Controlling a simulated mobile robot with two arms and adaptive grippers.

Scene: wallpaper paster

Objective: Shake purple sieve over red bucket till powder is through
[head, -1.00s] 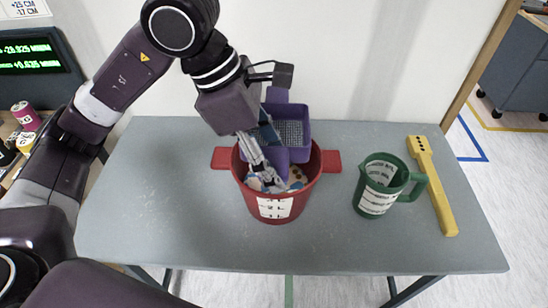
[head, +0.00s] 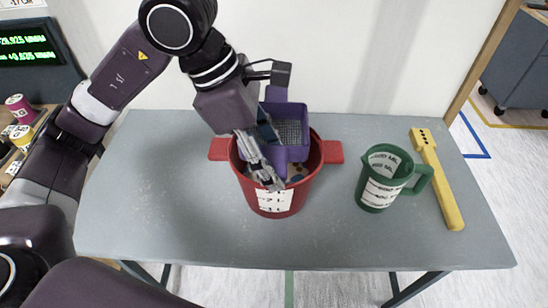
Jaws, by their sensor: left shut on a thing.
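The purple sieve (head: 296,111) is a square box with a grey mesh inside. It is over and partly within the mouth of the red bucket (head: 277,200), tilted, at the middle of the table. My left gripper (head: 268,180) comes down from above and is shut on the sieve, its fingers hiding part of the sieve and bucket. The bucket stands upright with a side handle left and right and a white scale label on its front. Some brownish and bluish contents show in it below the sieve. I cannot make out powder on the mesh. My right gripper is not in view.
A green measuring jug (head: 385,180) stands right of the bucket. A yellow long-handled tool (head: 438,180) lies at the table's right side. The left part of the grey table (head: 160,200) is clear. A white wall (head: 360,60) stands behind.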

